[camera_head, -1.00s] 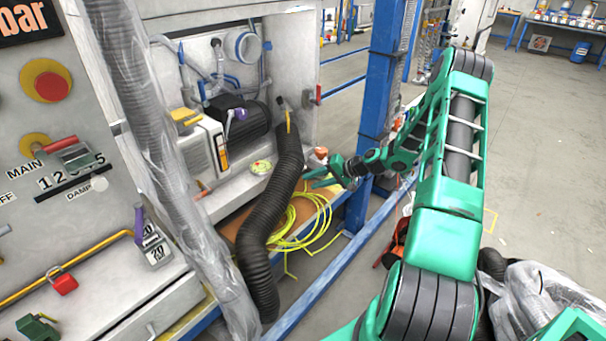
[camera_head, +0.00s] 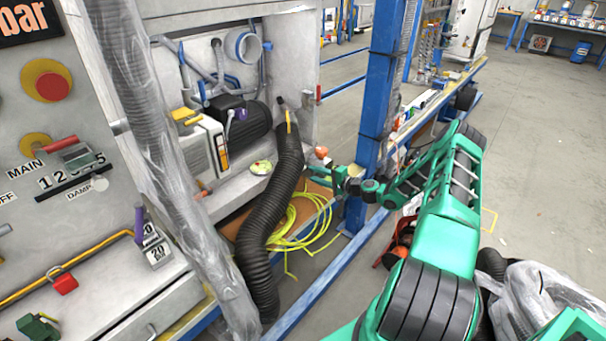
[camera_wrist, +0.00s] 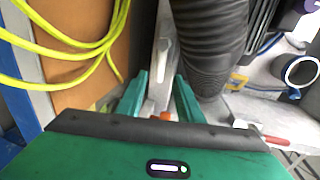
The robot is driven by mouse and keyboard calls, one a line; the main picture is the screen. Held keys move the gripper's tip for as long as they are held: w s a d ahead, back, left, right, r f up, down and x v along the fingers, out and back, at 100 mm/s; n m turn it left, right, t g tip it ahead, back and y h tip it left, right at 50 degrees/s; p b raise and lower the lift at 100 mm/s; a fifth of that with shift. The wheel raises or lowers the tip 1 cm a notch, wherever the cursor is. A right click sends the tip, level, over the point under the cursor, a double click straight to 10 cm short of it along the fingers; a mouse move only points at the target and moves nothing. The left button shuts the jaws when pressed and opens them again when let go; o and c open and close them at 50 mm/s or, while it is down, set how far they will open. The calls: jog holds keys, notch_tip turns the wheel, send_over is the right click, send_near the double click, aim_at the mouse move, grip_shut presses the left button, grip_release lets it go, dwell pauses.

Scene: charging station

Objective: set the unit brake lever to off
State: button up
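My gripper (camera_head: 328,177) is beside the right end of the pump cabinet, below a small orange-red knob (camera_head: 321,152). In the wrist view its two green fingers (camera_wrist: 160,97) are apart. A pale grey bar (camera_wrist: 161,62) shows between and beyond them, with a small orange part (camera_wrist: 165,116) low in the gap. I cannot tell whether the fingers touch either. No lever in view is readably labelled as the unit brake; the orange-red knob is the nearest handle-like thing to my gripper. Its lower part is not clearly seen.
A thick black hose (camera_head: 270,215) hangs just left of my gripper and also shows in the wrist view (camera_wrist: 212,45). Yellow cable (camera_head: 298,235) lies coiled below. A blue post (camera_head: 380,95) stands close on the right. Open floor (camera_head: 535,130) lies farther right.

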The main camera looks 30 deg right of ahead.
jog(key=x, duration=0.6)
jog(key=shift+w, duration=0.3)
jog(key=shift+a, duration=0.1)
jog(key=shift+c, duration=0.6)
grip_shut()
